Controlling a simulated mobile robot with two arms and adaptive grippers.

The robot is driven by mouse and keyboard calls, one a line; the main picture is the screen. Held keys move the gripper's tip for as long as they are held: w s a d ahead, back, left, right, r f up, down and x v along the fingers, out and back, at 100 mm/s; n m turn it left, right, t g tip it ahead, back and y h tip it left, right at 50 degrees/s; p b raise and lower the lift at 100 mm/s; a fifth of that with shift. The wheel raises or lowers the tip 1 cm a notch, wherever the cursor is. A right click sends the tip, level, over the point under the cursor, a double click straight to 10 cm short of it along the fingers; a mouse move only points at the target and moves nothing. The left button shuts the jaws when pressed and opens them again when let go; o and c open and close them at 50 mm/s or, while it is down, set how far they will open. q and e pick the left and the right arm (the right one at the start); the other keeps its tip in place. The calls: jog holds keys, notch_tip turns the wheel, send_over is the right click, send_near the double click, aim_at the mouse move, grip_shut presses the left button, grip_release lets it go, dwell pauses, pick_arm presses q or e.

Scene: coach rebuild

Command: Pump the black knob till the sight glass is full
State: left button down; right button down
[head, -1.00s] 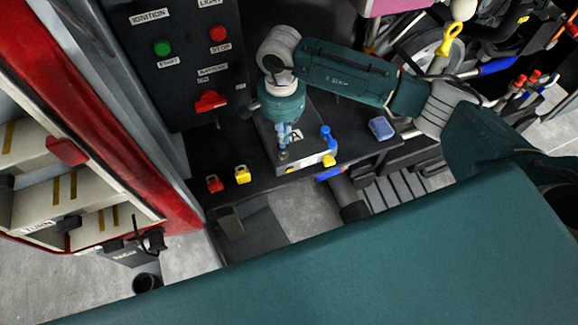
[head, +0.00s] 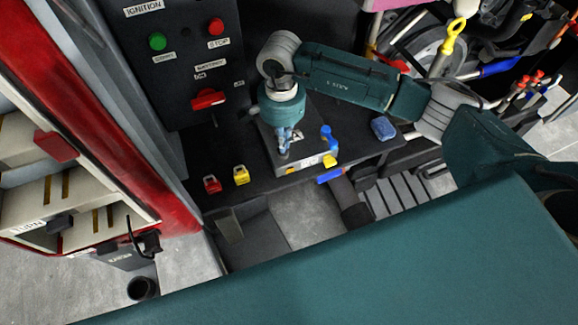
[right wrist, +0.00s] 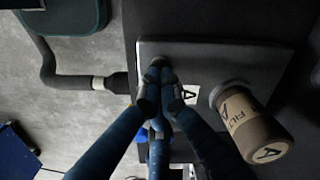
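My right gripper (head: 284,145) points down over the plate of a dark box on the bench, its fingers together. In the right wrist view its fingertips (right wrist: 159,80) meet at a small dark round knob (right wrist: 158,62) near the plate's edge. The knob is mostly covered by the fingertips, and I cannot tell whether they touch it. A brown filter canister (right wrist: 250,125) marked "FILT" and "A" stands beside it in the right wrist view. I cannot make out the sight glass or its level. My left gripper is not in view.
A blue tap-like handle (head: 328,138) and a yellow piece (head: 329,161) are close right of the gripper. Red (head: 211,184) and yellow (head: 241,175) padlock-like pieces sit on the bench's front edge. A switch panel (head: 185,90) stands behind; a blue block (head: 383,128) lies right.

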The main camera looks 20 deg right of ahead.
jog(key=shift+s+f, duration=0.1)
jog(key=shift+r+p, duration=0.65)
jog(key=shift+r, duration=1.15)
jog(key=shift+r, duration=0.1)
notch_tip(320, 180, up, 6)
jog(key=shift+f+p, duration=0.1)
jog(key=shift+p, duration=0.9)
